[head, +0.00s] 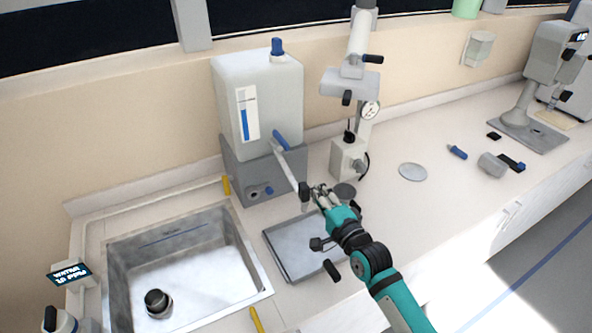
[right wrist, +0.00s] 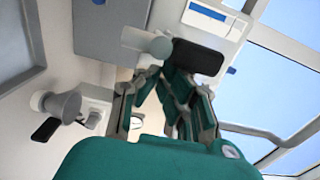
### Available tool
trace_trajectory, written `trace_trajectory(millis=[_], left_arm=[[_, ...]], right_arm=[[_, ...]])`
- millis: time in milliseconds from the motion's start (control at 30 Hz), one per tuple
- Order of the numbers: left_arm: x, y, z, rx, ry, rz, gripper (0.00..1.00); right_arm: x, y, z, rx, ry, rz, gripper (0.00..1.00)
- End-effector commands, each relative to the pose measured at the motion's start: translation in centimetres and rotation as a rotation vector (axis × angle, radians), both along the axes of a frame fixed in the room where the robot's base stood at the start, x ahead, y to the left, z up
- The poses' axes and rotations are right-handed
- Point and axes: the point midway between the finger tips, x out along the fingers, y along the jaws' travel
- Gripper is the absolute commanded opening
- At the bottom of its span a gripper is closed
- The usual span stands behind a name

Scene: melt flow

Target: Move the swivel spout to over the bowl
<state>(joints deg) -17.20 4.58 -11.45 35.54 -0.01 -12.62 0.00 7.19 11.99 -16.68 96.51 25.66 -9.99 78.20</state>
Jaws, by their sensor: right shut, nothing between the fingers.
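The swivel spout (head: 286,167) is a pale bar angling from the grey dispenser base down to the right, with a dark tab at its free end. That end is over the counter near a flat grey plate, right of the sink. The sink bowl (head: 196,283) is a grey square basin at lower left. My right gripper (head: 320,194) is shut and empty, right beside the spout's end; contact is unclear. In the right wrist view my gripper (right wrist: 168,78) points toward the spout end (right wrist: 160,47) and its black tab. My left gripper is not in view.
A white tank (head: 258,100) stands on the dispenser base. The flat plate (head: 290,255) lies beside the sink. A stand instrument (head: 350,155) is behind my right gripper. A dark round piece (head: 157,301) sits in the sink. The counter further right has open room.

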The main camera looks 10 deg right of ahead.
Motion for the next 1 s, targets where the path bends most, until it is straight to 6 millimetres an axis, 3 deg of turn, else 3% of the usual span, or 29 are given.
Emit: trace_trajectory(millis=[1000], left_arm=[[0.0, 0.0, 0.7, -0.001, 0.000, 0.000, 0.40]], right_arm=[[0.8, 4.0, 0.0, 0.002, 0.001, 0.000, 0.00]])
